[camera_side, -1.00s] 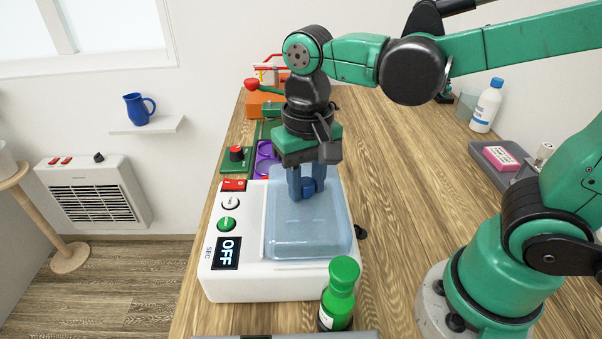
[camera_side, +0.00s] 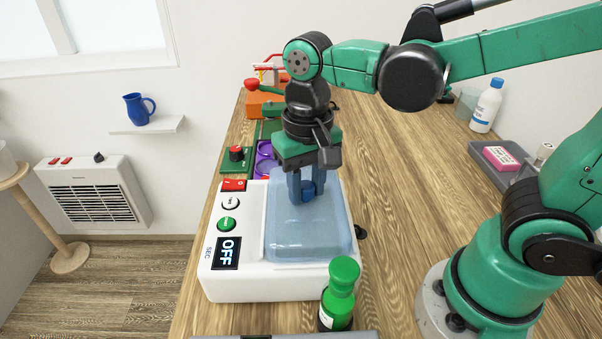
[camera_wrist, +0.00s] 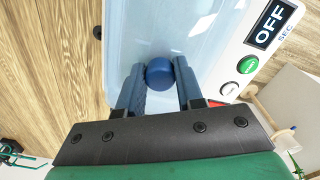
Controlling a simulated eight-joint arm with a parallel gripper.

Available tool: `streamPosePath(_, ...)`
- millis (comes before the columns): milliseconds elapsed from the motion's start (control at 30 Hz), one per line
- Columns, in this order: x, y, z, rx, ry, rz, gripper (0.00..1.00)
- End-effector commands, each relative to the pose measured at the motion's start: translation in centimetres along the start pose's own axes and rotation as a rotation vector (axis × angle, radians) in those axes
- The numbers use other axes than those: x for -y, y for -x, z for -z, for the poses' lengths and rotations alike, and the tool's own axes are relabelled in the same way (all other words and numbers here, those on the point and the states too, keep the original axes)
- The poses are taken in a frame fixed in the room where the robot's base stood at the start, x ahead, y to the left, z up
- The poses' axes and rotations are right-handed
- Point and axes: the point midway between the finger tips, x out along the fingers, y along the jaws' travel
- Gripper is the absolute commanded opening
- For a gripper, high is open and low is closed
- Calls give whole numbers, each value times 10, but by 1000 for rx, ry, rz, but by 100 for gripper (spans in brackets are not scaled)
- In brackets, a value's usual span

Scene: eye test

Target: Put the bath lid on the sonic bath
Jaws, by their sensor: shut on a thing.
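The sonic bath (camera_side: 240,280) is a white box on the wooden table, with an OFF display and buttons on its left side. The translucent blue bath lid (camera_side: 305,240) lies over the bath's basin, looking level; whether it fully touches the rim I cannot tell. My gripper (camera_side: 307,196) points down over the lid, its blue fingers shut on the lid's round blue knob. In the wrist view the knob (camera_wrist: 159,73) sits between the two fingertips, with the pale blue lid (camera_wrist: 150,30) around it and the white bath body (camera_wrist: 228,55) beyond.
A green-capped bottle (camera_side: 339,290) stands close to the bath's front right corner. Purple rings and a green board (camera_side: 236,160) with a red knob lie behind the bath. A grey tray (camera_side: 490,172) and a white bottle (camera_side: 487,105) stand to the right.

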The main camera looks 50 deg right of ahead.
Motion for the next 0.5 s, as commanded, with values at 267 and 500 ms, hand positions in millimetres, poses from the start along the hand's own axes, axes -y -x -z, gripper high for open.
streamPosePath(267,0,-3,0,0,0,0,40)
streamPosePath(500,0,-3,0,0,0,0,68)
